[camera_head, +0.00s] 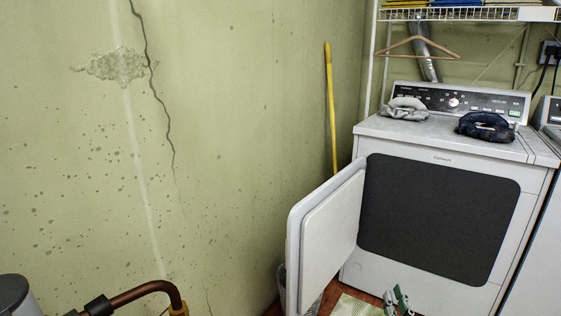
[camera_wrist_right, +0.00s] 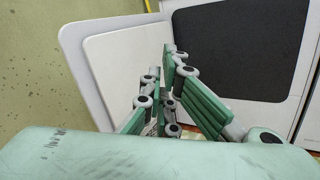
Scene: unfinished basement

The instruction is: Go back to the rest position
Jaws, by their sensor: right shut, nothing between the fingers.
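My right gripper (camera_head: 398,302) shows only at its tips at the bottom edge of the head view, in front of the white dryer (camera_head: 440,153). It is shut and empty. In the right wrist view my green and grey fingers (camera_wrist_right: 166,80) point toward the dryer, with its white door (camera_wrist_right: 108,58) behind them. In the head view the dryer door (camera_head: 327,235) stands swung open to the left, and a dark panel (camera_head: 437,218) fills the dryer's front. The gripper looks apart from both. My left gripper is in neither view.
A grey cloth (camera_head: 404,109) and a dark cloth (camera_head: 485,126) lie on the dryer top. A yellow pole (camera_head: 330,105) leans on the cracked green wall (camera_head: 220,130). A bin (camera_head: 281,285) stands behind the door. A copper pipe (camera_head: 145,290) runs at the lower left.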

